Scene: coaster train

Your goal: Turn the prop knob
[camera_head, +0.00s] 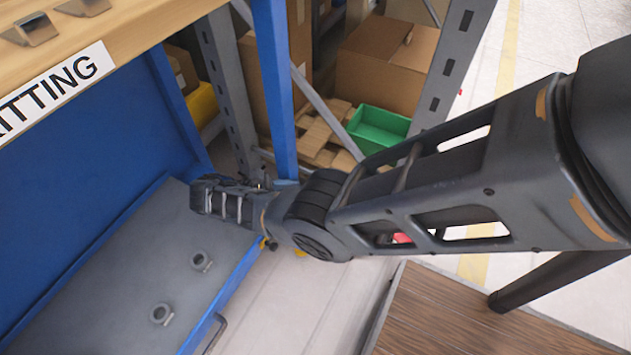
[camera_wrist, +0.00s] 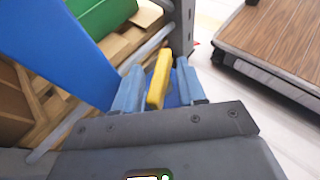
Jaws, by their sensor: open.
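A yellow bar-shaped piece (camera_wrist: 158,78), which looks like the prop knob, stands between the fingers of my gripper (camera_wrist: 159,88) in the wrist view. The blue-grey fingers are apart, one on each side of it, and I see no clear contact. A blue surface shows behind it. In the head view, my gripper (camera_head: 225,201) is beside the right end of the grey panel with blue edging (camera_head: 130,285), near the foot of a blue post (camera_head: 272,90). Its fingertips are not clear there. Only small yellow bits show below my wrist, so the knob is mostly hidden.
Two grey ring fittings (camera_head: 160,314) sit on the panel. A bench with a lettered label (camera_head: 55,92) is at upper left. A rack with cardboard boxes (camera_head: 385,62) and a green bin (camera_head: 378,130) stands behind. A wood-topped platform (camera_head: 450,315) is at lower right.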

